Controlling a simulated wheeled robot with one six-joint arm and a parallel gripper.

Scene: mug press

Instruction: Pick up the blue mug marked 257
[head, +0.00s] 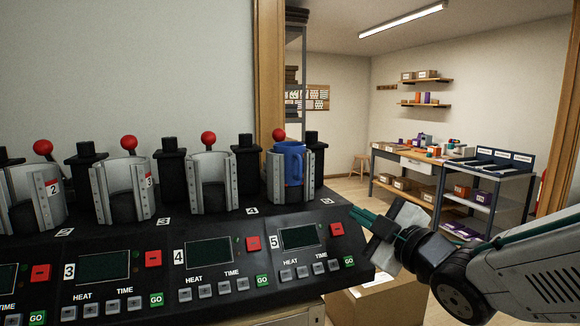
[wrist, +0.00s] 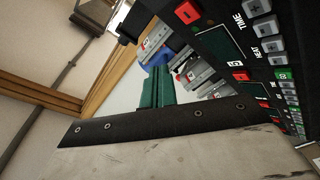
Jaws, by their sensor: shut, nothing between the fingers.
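The blue mug (head: 291,163) stands upright inside the metal clamp of press 5, the rightmost press in the head view. Its handle faces front. No 257 marking can be read on it. In the wrist view a small part of the blue mug (wrist: 157,60) shows beyond the fingers, partly hidden by the clamp. My gripper (head: 353,210) is right of press 5 and in front of it, apart from the mug. Its green fingers are together and empty. They also show in the wrist view (wrist: 155,88).
The black press console (head: 215,290) carries several presses with red-knobbed levers; the other clamps in view look empty. A cardboard box (head: 385,300) is below my gripper. A wooden door frame (head: 268,80) rises behind press 5. A workbench (head: 420,165) stands in the room beyond.

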